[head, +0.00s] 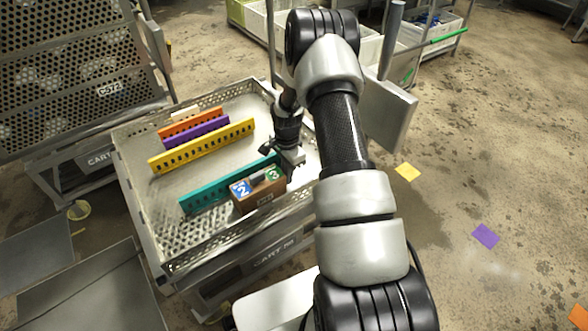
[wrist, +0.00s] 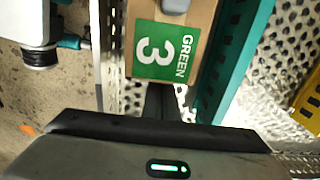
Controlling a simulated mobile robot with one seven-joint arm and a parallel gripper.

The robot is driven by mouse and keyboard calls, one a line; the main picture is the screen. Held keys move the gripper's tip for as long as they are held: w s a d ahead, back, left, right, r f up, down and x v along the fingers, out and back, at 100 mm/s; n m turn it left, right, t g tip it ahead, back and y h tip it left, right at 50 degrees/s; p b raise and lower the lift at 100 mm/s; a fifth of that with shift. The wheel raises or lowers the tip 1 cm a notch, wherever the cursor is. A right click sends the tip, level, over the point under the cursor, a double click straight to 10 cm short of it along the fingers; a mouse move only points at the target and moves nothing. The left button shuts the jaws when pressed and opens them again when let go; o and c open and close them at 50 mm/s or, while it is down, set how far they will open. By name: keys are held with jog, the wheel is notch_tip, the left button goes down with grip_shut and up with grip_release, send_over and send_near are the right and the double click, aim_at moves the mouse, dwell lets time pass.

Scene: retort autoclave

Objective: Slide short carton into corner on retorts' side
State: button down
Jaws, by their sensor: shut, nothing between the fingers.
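The short brown carton (head: 262,200) lies in the perforated metal cart tray (head: 140,205), close to the tray's near right wall. Its top has a blue label with a 2, a green label with a 3, and a grey piece between them. My gripper (head: 290,172) is shut and empty, low at the carton's green-label end. In the wrist view, the green end of the carton (wrist: 203,12) lies just beyond my fingers (wrist: 163,103). I cannot tell whether they touch it. A teal slotted strip (head: 200,200) runs along the carton's far side. No retort is clearly identifiable.
Yellow (head: 205,146), purple (head: 197,131) and orange (head: 190,123) slotted strips lie farther back in the tray. The tray floor between yellow and teal strips is clear. Another cart (head: 80,160) stands at left. White bins (head: 370,45) stand behind.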

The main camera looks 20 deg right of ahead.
jog(key=shift+s+a, duration=0.2)
jog(key=shift+a, duration=0.45)
jog(key=s+a, duration=0.1)
jog(key=a, duration=0.7)
jog(key=s+a, duration=0.2)
jog(key=a, duration=0.6)
jog(key=s+a, duration=0.1)
jog(key=a, duration=0.7)
jog(key=shift+s+a+p, duration=0.25)
jog(key=shift+s+p, duration=0.05)
jog(key=shift+s, duration=0.1)
jog(key=shift+w+d, duration=0.1)
jog(key=shift+d, duration=0.2)
jog(key=d, duration=0.2)
jog(key=shift+w+d+f, duration=0.1)
jog(key=shift+w+d, duration=0.15)
jog(key=shift+d, duration=0.1)
jog(key=shift+w+d+r, duration=0.15)
jog(key=shift+d+r, duration=0.25)
jog(key=shift+r, duration=0.4)
notch_tip(320, 180, up, 8)
jog(key=p, duration=0.2)
jog(key=shift+r, duration=0.25)
